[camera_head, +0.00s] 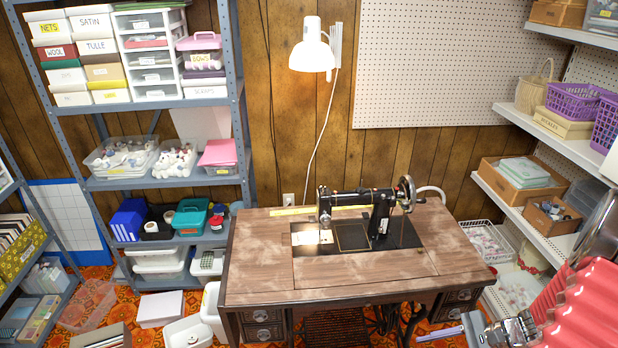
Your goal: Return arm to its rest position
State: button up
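My arm, with a red ribbed sleeve and silver metal parts, enters at the lower right corner. The metal end that I take to be my gripper (474,331) is at the bottom edge, in front of the right front corner of the sewing table (350,291) and apart from its top. A pale narrow piece extends left from it. The picture edge cuts off part of it, and whether the fingers are open or shut does not show. No held object can be made out. A black treadle sewing machine (381,212) stands on the wooden table.
A grey metal shelf (170,104) with labelled boxes stands at left. White shelves (553,138) with baskets and boxes line the right wall, close to my arm. A lit white lamp (312,52) hangs above the machine. The table's front top is clear. Bins stand on the patterned floor.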

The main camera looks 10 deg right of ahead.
jog(key=s+a+r+n+h, duration=0.1)
jog(key=a+r+n+h, duration=0.2)
jog(key=a+r+n, duration=0.3)
jog(key=s+a+r+n+t+h, duration=0.1)
jog(key=a+r+n, duration=0.5)
jog(key=r, duration=0.8)
jog(key=s+a+r+n+t+h, duration=0.1)
jog(key=s+a+r+n+h, duration=0.1)
jog(key=a+r+n+h, duration=0.3)
jog(key=a+r+n, duration=0.1)
jog(key=a+r, duration=0.2)
jog(key=r, duration=0.2)
jog(key=shift+s+a+r+h, duration=0.15)
jog(key=shift+r+h, duration=0.1)
jog(key=shift+h, duration=0.05)
